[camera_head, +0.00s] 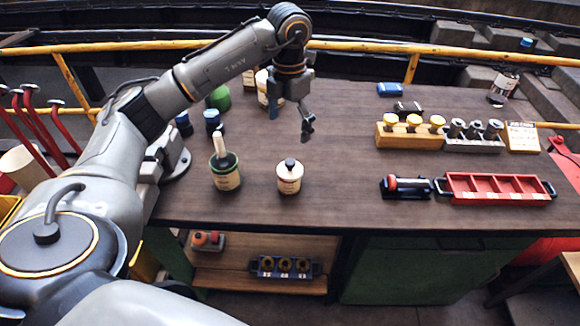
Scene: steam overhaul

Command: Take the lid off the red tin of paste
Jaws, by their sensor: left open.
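No plainly red tin shows. A small pale tin (289,180) with a dark knob on top and a faintly reddish label stands upright on the workbench (330,180); I cannot tell for sure whether it is the paste tin. My left gripper (291,118) hangs above the bench, behind and above this tin in the picture. It is open, with nothing between its fingers, and apart from the tin. A cream container (262,88) stands farther back, partly hidden by my left gripper. My right gripper is not in view.
A green-labelled pot (226,178) with a pale handle stands left of the pale tin. Dark blue-topped bottles (213,122) and a green container (219,97) stand behind. A red tray (495,188) and a wooden block (408,138) are on the right. The bench's middle is clear.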

